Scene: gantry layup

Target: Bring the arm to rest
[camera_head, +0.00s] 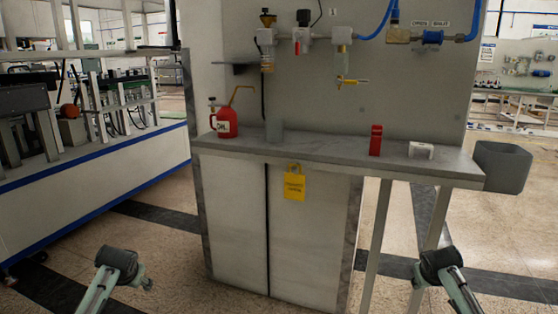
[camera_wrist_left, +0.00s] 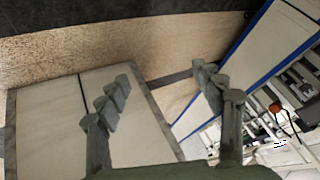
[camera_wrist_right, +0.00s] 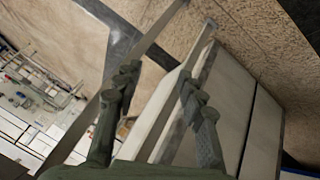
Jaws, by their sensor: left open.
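My left gripper (camera_wrist_left: 160,86) shows in the left wrist view with its two fingers spread wide and nothing between them. My right gripper (camera_wrist_right: 157,82) shows in the right wrist view with its fingers apart and nothing between them. In the head view my two arms show low at the lower left and lower right, in front of the bench and apart from it. Most of both grippers is hard to make out there.
A grey bench shelf (camera_head: 330,163) stands ahead, above a pale cabinet. Open floor lies in front.

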